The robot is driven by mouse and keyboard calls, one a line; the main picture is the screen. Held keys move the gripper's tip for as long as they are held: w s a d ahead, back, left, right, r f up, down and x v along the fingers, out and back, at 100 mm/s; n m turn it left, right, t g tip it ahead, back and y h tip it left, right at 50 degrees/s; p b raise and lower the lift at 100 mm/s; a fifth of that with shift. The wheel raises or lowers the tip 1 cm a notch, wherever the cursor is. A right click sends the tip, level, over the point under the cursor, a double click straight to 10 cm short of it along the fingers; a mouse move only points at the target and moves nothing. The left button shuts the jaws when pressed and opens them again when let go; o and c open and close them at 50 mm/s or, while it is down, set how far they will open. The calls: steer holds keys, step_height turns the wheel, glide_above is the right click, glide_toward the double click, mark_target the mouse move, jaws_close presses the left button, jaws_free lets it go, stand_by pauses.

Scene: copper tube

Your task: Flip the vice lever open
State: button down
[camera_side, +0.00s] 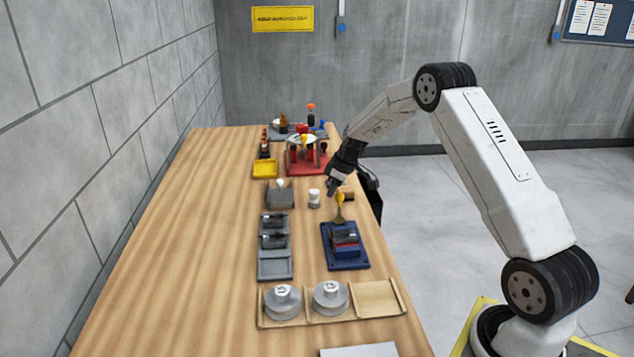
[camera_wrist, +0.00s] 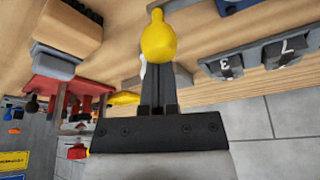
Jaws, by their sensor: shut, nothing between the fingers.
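The blue vice (camera_side: 345,251) sits on the right half of the bench in the side view. Its lever (camera_side: 340,212) stands roughly upright at the vice's far end, with a yellow knob (camera_side: 340,197) on top. My gripper (camera_side: 333,189) is shut and empty, just above and beside the knob on its far side. In the wrist view the yellow knob (camera_wrist: 157,40) is large, right in front of my shut fingers (camera_wrist: 158,80). I cannot tell whether the fingers touch it. The vice body is not clearly visible in the wrist view.
A white cylinder (camera_side: 314,198) and a grey block (camera_side: 280,197) stand left of my gripper. Grey trays (camera_side: 275,265) lie left of the vice. A wooden tray (camera_side: 378,298) with two round grey pieces is nearer. A red-based fixture (camera_side: 306,168) stands beyond. The bench's left side is clear.

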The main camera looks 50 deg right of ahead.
steer(key=shift+s+d+m, duration=0.3)
steer(key=shift+m, duration=0.3)
stand_by(0.4)
steer(key=shift+s+d+m+h, duration=0.25)
steer(key=shift+s+m+h, duration=0.1)
steer(key=shift+m, duration=0.3)
steer(key=shift+s+d+m+h, duration=0.25)
steer(key=shift+s+m+h, duration=0.1)
steer(key=shift+m, duration=0.3)
steer(key=s+m, duration=0.1)
steer(key=m, duration=0.1)
steer(key=s+d+m+h, duration=0.1)
steer(key=m, duration=0.1)
steer(key=shift+s, duration=0.35)
steer(key=shift+s+m+g+h, duration=0.3)
steer(key=shift+s+m+h, duration=0.45)
steer(key=shift+m, duration=0.85)
steer(key=shift+s+a+m+g, duration=0.15)
steer(key=shift+s+m+g, duration=0.15)
steer(key=shift+s+m, duration=0.9)
steer(key=shift+s+a, duration=0.35)
steer(key=shift+s, duration=0.35)
steer(key=shift+f, duration=0.1)
